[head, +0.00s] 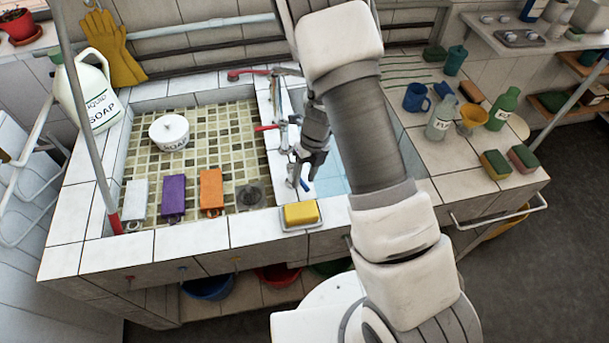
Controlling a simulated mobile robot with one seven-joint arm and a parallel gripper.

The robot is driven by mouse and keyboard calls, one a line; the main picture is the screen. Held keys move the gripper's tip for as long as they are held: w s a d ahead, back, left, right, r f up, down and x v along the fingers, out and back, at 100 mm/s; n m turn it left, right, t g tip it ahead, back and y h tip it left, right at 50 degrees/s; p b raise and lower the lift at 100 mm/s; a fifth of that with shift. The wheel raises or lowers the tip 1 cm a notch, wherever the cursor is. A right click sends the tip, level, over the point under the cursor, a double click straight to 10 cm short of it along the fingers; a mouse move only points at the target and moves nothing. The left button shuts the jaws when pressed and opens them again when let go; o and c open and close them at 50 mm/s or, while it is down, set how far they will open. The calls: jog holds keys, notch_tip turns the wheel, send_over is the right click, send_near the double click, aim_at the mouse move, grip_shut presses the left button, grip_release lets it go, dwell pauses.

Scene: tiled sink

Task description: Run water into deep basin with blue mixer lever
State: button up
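The blue mixer lever (305,184) shows as a small blue tip at the divider between the two basins. My gripper (304,172) points down right at it, with its dark fingers apart. I cannot tell whether they touch the lever. The deep basin (331,181) is pale blue and lies to the right of the divider. My arm hides most of it. A metal tap (283,118) with a red lever (267,128) stands on the divider behind my gripper. No running water is visible; the spout over the deep basin is hidden.
The left basin (220,135) is shallow and tiled, holding a white soap pot (169,131) and colored blocks. A yellow sponge (300,213) lies on the front rim, close to my gripper. Bottles, a blue mug (416,97) and sponges stand on the right counter. A soap jug (90,90) is at left.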

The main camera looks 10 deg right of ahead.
jog(key=w+d+r+p, duration=0.1)
jog(key=d+r, duration=0.2)
jog(key=r, duration=1.4)
jog(key=shift+w+d, duration=0.1)
dwell(3.3)
jog(key=s+d+f+t+y+b, duration=0.2)
jog(key=s+t+b, duration=0.2)
jog(key=s+b, duration=0.45)
jog(key=b+x, duration=0.3)
jog(key=x, duration=0.2)
jog(key=w+b+x, duration=0.1)
jog(key=b+x, duration=0.2)
jog(key=x, duration=0.3)
jog(key=w+b+x, duration=0.1)
jog(key=b+x, duration=0.3)
jog(key=x, duration=0.2)
jog(key=shift+d, duration=0.35)
jog(key=shift+r, duration=0.1)
grip_shut()
